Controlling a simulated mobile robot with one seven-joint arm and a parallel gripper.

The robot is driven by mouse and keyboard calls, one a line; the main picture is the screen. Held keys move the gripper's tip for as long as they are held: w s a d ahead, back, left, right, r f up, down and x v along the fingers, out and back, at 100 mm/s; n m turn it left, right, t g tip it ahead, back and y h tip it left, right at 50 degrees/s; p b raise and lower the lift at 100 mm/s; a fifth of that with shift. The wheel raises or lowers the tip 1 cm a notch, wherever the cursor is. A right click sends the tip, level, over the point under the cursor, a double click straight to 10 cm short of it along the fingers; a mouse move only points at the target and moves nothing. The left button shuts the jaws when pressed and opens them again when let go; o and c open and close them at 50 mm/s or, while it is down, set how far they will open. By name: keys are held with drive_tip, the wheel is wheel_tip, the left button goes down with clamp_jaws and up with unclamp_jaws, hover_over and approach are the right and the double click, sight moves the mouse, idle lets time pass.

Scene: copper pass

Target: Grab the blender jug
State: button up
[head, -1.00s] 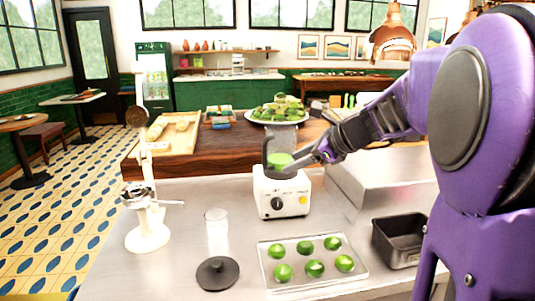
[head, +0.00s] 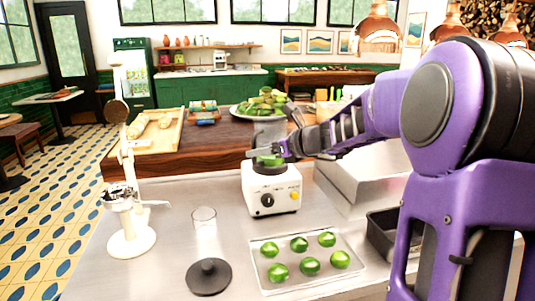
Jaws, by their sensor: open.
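The blender jug (head: 268,132) is a grey see-through vessel standing on a white blender base (head: 271,195) with a dark knob and a yellow button. Green pieces show low in it. My gripper (head: 277,136) is open at the jug's right side. One pale finger reaches left across the jug's lower front. The other finger is dark and higher up, near the jug's right edge. My gripper hides part of the jug, and I cannot tell whether the fingers touch it.
A black round lid (head: 208,277) and a clear glass (head: 204,225) stand in front left. A tray of several limes (head: 256,272) lies in front. A white press (head: 131,235) stands at left, a dark tin (head: 382,240) at right. A plate of green produce (head: 241,110) is behind.

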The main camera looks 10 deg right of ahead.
drive_tip(key=x, duration=0.6)
drive_tip(key=shift+w+a, duration=0.1)
drive_tip(key=shift+w, duration=0.35)
clamp_jaws()
drive_tip(key=shift+r, duration=0.1)
idle(1.0)
